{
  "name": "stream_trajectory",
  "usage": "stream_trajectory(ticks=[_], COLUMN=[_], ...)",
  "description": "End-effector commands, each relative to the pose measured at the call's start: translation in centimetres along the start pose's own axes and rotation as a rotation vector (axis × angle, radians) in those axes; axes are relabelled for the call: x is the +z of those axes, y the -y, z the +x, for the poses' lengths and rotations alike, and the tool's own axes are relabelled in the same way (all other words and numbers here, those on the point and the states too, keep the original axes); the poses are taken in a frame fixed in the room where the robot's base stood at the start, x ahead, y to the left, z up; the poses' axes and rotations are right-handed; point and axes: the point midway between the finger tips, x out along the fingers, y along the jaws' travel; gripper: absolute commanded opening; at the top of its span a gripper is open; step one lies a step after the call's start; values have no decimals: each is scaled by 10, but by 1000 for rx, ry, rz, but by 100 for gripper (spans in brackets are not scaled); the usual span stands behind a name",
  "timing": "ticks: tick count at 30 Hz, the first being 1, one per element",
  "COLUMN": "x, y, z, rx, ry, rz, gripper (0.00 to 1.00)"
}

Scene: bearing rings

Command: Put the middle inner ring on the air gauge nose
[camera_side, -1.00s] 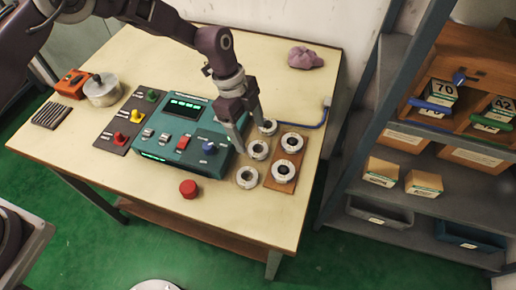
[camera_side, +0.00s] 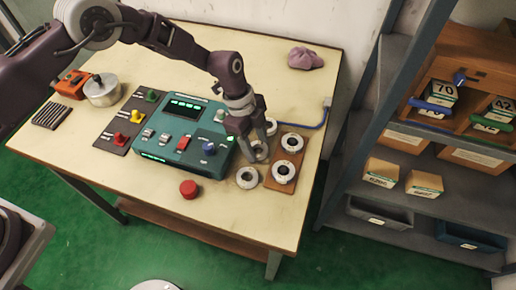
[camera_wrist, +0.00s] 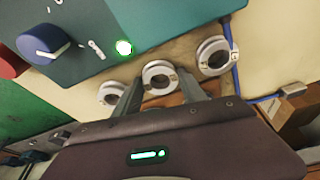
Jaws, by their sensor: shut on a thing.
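Three pale metal rings lie in a row beside the teal gauge box (camera_side: 180,128). The middle inner ring (camera_wrist: 160,66) is the centre one and sits between my fingers. My gripper (camera_side: 257,152) is low over the row and shut on this ring; in the side view the fingers partly cover it. In the wrist view my gripper (camera_wrist: 160,88) has one finger on each side of the ring. The ring still appears at table level. The box has a blue knob (camera_side: 209,148) on its right part. I cannot tell which part is the air gauge nose.
The neighbouring rings, one nearer (camera_side: 247,177) and one farther (camera_wrist: 213,50), lie close by. A brown board (camera_side: 272,184) with two dark-centred rings is just right of the row. A red button (camera_side: 189,188) stands in front of the box. A blue hose (camera_side: 312,125) runs behind.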

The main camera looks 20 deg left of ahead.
Motion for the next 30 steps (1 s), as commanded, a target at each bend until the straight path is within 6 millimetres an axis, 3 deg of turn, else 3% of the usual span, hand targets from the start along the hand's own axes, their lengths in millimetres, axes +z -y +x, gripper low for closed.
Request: stream_trajectory(ticks=[5, 12, 17, 20, 27, 30], x=[-2, -18, -22, -6, 68, 87], y=[1, 1, 2, 8, 24, 25], z=[-6, -62, -91, -106, -142, -151], rx=[-3, -5, -3, -4, -3, -2], ry=[-1, -2, -1, 0, 1, 0], rz=[1, 0, -1, -5, -5, -3], gripper=[0, 0, 0, 0, 0, 0])
